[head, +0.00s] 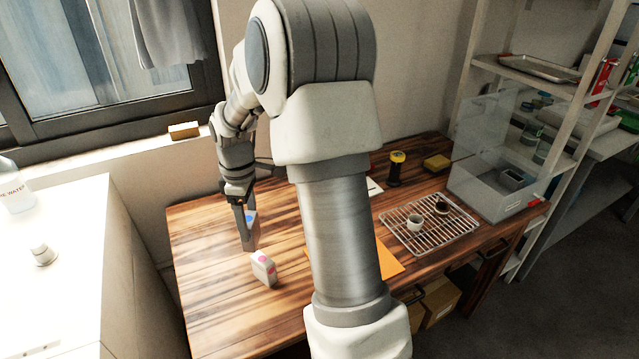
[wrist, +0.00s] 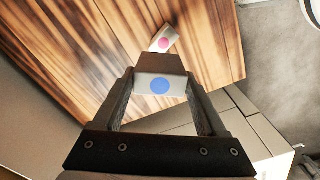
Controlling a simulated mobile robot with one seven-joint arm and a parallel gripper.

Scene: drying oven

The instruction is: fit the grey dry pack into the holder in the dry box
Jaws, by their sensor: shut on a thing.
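The grey dry pack (head: 250,232) is an upright block with a blue dot on top, at the left part of the wooden table. My gripper (head: 243,207) is shut on it from above. In the wrist view the pack (wrist: 160,64) sits between both fingers of my gripper (wrist: 161,88), blue dot facing the camera. I cannot tell whether its base touches the table. The clear dry box (head: 478,196) stands at the table's right end with its transparent lid raised. A small grey holder (head: 511,178) shows inside it through the clear wall.
A white pack with pink dots (head: 263,268) stands close beside the grey one. A wire rack (head: 440,238) with two small round vessels lies before the dry box. My arm hides the table's middle.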

